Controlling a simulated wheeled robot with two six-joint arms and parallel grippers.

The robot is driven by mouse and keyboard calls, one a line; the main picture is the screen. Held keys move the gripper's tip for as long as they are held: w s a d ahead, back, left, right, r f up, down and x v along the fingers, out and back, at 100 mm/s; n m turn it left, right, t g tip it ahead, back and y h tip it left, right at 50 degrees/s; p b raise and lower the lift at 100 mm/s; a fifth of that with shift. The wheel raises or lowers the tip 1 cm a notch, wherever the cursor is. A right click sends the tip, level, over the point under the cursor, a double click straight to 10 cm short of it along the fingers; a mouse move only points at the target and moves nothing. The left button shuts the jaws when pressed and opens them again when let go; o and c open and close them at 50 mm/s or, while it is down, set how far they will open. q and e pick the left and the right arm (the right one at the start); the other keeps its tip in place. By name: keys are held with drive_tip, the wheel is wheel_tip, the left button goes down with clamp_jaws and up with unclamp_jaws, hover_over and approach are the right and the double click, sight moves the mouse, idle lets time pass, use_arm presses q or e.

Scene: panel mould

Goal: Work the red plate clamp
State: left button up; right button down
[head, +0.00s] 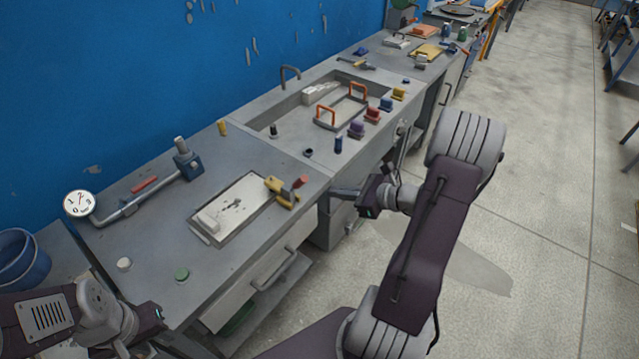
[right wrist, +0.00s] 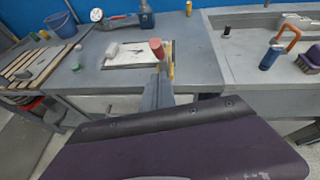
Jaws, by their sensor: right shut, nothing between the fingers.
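The plate clamp has a yellow body (head: 279,187) and a red handle end (head: 300,182). It sits at the right end of a pale plate (head: 238,203) set into the grey bench top. The red end (right wrist: 157,48) also shows in the right wrist view, just beyond my fingers, which hide part of the clamp. My right gripper (head: 335,192) is shut and empty, to the right of the clamp and apart from it in the head view. My left gripper (head: 155,345) is low at the left, away from the clamp; its fingers are not clear.
A pipe with a round gauge (head: 79,203) and blue valve (head: 187,163) lies behind the plate. A green knob (head: 182,274) and white knob (head: 124,264) stand at the front left. A sink with orange handles (head: 326,114) is further right. Drawer handles (head: 275,270) stick out below the bench edge.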

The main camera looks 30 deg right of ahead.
sight(298, 185)
drive_tip(key=w+a, duration=0.2)
drive_tip(key=w, duration=0.1)
drive_tip(key=w+a+p, duration=0.1)
drive_tip(key=shift+w+a+r, duration=0.1)
drive_tip(key=shift+w+r, duration=0.2)
drive_tip(key=shift+w, duration=0.1)
drive_tip(key=shift+w+a+r+g+h+p, duration=0.35)
drive_tip(key=shift+r+p, duration=0.25)
drive_tip(key=shift+p, duration=0.35)
drive_tip(key=shift+d, duration=0.1)
